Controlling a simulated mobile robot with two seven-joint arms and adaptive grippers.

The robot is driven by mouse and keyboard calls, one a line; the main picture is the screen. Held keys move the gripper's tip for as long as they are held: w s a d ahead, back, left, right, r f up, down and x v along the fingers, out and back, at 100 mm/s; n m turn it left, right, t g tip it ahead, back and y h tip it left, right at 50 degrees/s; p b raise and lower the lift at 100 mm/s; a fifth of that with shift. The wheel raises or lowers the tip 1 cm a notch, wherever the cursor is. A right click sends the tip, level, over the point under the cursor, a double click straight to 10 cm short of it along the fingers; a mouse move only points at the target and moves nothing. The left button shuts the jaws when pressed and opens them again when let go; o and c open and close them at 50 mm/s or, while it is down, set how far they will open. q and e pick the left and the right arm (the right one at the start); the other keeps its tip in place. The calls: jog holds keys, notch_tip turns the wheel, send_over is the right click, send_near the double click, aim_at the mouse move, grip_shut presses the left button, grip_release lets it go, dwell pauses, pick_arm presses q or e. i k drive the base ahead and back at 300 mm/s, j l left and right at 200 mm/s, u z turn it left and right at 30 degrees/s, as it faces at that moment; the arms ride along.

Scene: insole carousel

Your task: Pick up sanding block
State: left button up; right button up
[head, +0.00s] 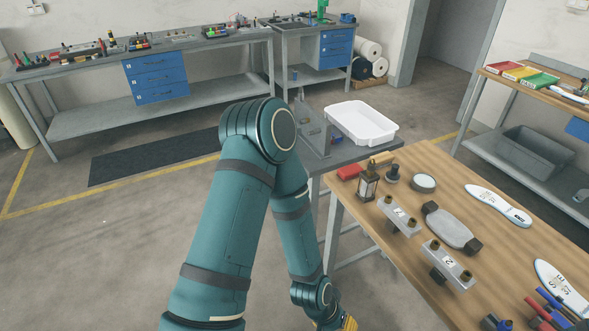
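No block can be named the sanding block with certainty. At the far left corner of the wooden bench (408,270) lie a red block (350,172) and a tan-yellow block (380,161), close together. A grey rounded piece with black ends (450,227) lies near the bench's middle. My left arm rises from the bottom and bends down again. Its end, with a small yellow part (349,323), is cut off by the bottom edge, left of the bench, so its fingers cannot be read. My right gripper is out of view.
Grey fixtures numbered 1 (399,216) and 2 (447,265), a lantern-like item (368,186), a round tin (424,182) and white insoles (498,206) sit on the bench. Pens and tools crowd its lower right. A white tray (361,123) stands on a grey table behind.

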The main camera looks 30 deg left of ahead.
aim_at(347, 173)
jog(key=l+u, duration=0.25)
jog(key=u, duration=0.25)
jog(key=l+u, duration=0.25)
jog(key=u, duration=0.2)
